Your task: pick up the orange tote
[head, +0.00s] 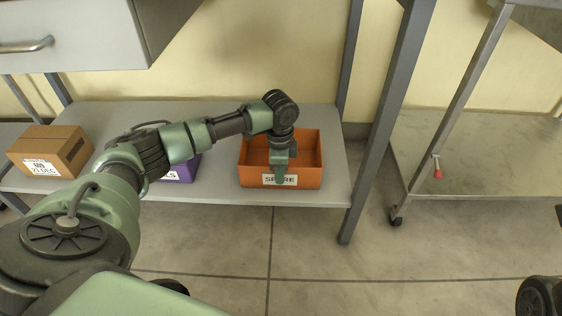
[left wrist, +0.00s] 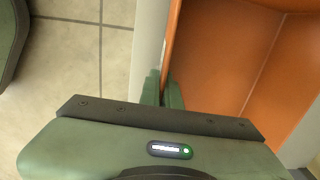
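The orange tote (head: 309,150) sits on the lower shelf, with a white SPARE label on its front wall. My left gripper (head: 280,178) reaches down at the middle of that front wall, one finger in front of the label and hiding part of it. In the left wrist view the tote (left wrist: 225,50) fills the upper right. There the two green fingers of my left gripper (left wrist: 164,92) stand close together, one on each side of the thin wall, and look shut on it. The tote stands level. My right gripper is not seen.
A brown box (head: 72,152) stands at the shelf's left end. A purple bin (head: 182,172) is left of the tote, partly behind my left arm. Grey table legs (head: 385,120) stand right of the tote. A drawer unit (head: 70,50) hangs above left. The floor in front is clear.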

